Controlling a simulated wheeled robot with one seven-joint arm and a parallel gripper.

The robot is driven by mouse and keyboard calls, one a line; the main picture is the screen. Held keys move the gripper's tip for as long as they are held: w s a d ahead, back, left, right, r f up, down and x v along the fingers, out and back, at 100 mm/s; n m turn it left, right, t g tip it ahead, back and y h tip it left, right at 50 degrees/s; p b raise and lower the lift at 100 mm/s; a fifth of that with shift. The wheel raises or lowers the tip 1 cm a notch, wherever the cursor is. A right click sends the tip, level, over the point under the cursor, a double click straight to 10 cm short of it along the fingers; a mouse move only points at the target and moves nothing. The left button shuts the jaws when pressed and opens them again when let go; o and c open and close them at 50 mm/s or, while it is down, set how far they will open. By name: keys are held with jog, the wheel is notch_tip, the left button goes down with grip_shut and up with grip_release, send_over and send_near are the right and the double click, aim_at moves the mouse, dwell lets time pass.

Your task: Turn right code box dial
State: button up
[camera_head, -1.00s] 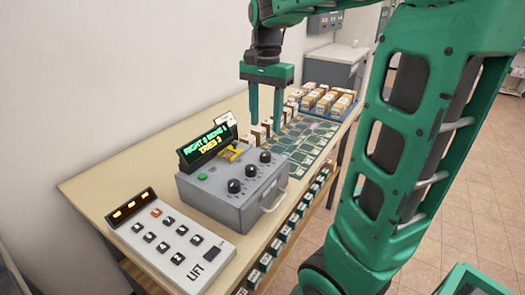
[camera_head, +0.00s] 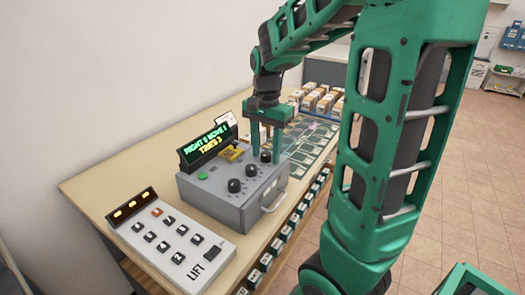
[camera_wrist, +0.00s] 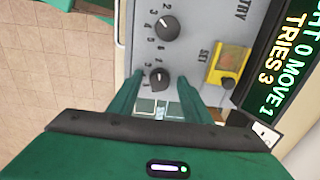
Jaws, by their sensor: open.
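The grey code box (camera_head: 222,208) sits on the table with a row of three black dials on top. The right dial (camera_head: 265,157) is the one farthest back, and it also shows in the wrist view (camera_wrist: 159,78). The middle dial (camera_head: 251,171) and left dial (camera_head: 234,186) stand nearer. My gripper (camera_head: 266,157) points down, open and empty, with one finger on each side of the right dial. In the wrist view the fingertips (camera_wrist: 158,74) flank that dial with gaps; contact is not visible. The display (camera_head: 207,146) reads "RIGHT 0 MOVE 1, TRIES 3".
A green button (camera_head: 202,176) and a yellow-framed switch (camera_head: 231,153) are on the box near the dials. A LIFT keypad (camera_head: 172,238) lies at the front. A wall borders the left side.

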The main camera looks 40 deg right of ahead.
jog(key=shift+c, duration=0.4)
jog(key=c, duration=1)
jog(key=shift+a, duration=0.15)
